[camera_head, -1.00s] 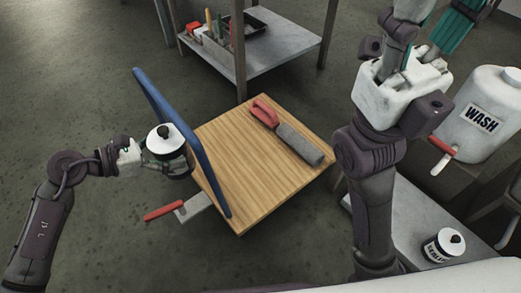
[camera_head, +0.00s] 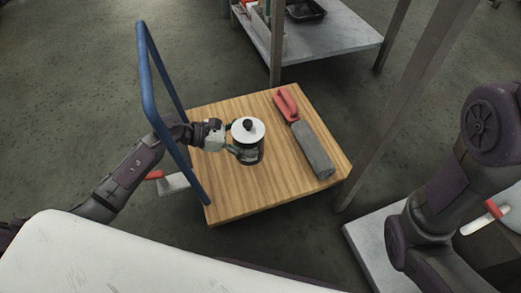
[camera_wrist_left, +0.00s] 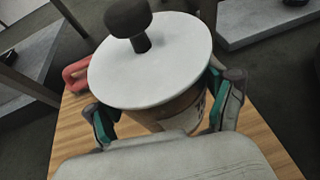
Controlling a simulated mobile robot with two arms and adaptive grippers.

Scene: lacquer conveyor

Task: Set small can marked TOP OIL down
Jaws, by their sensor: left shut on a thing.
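The small can (camera_head: 248,130) has a white lid with a dark knob. It is upright over the wooden top of the cart (camera_head: 240,203). My left gripper (camera_head: 245,150) is shut on it from the left. In the left wrist view the can's lid (camera_wrist_left: 150,65) fills the middle, with a finger of my left gripper (camera_wrist_left: 165,120) on each side of the body. Its label is mostly hidden, and I cannot read it. I cannot tell whether its base touches the wood. My right gripper is out of view; only part of the right arm shows.
A red-handled scraper (camera_head: 172,184) shows beyond that frame. A metal shelf (camera_head: 335,45) stands behind.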

